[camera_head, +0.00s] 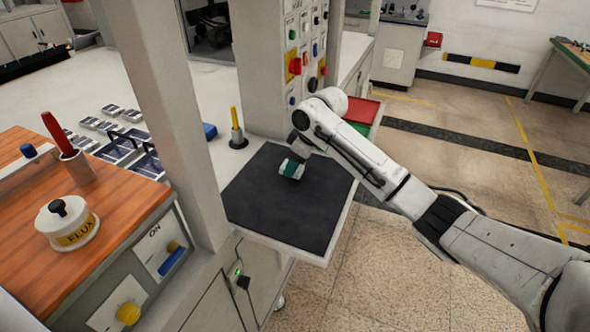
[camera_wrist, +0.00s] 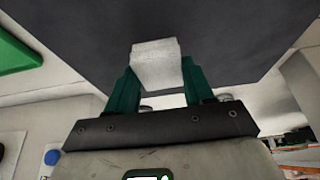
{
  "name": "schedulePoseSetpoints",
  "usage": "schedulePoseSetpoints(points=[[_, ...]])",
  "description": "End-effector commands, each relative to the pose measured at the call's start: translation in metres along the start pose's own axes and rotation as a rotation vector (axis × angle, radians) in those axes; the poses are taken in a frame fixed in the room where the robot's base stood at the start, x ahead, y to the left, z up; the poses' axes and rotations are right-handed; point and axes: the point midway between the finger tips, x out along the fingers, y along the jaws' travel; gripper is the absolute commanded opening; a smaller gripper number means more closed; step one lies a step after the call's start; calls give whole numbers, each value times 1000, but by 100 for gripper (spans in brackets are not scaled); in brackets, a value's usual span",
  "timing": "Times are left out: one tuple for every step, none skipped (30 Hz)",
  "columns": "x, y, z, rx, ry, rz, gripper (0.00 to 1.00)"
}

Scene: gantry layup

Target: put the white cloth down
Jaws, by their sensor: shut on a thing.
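The white cloth (camera_wrist: 157,66) is a small pale block-like piece in the wrist view. My gripper (camera_wrist: 155,80) has green fingers, one on each side of the cloth, and is shut on it. In the head view my gripper (camera_head: 291,168) is over the dark mat (camera_head: 265,215) on the white shelf, with a bit of the white cloth (camera_head: 284,163) showing beside the green fingers. I cannot tell whether the cloth touches the mat.
A control panel (camera_head: 303,55) with coloured buttons stands behind the mat. A yellow-handled tool in a holder (camera_head: 237,130) is at the mat's back left. A white post (camera_head: 175,110) rises at its left. Red and green bins (camera_head: 362,112) are at the back right. The mat's front is bare.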

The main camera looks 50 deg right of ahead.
Motion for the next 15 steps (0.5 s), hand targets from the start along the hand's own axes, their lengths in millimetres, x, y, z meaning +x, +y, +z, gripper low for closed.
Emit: schedulePoseSetpoints(points=[[6, -1, 4, 2, -4, -3, 23], [10, -1, 6, 2, -4, -2, 23], [14, -1, 8, 2, -4, -2, 23], [17, -1, 9, 1, -3, -2, 23], [20, -1, 10, 1, -2, -1, 23], [22, -1, 11, 0, -2, -1, 23], [23, -1, 11, 0, -2, -1, 23], [24, -1, 12, 0, -1, -1, 23], [24, -1, 12, 0, -1, -1, 23], [24, -1, 12, 0, -1, -1, 23], [24, -1, 11, 0, -1, -1, 23], [24, -1, 11, 0, -1, -1, 23], [24, -1, 11, 0, -1, -2, 23], [25, -1, 12, 0, -1, -2, 23], [25, -1, 12, 0, -1, -2, 23]])
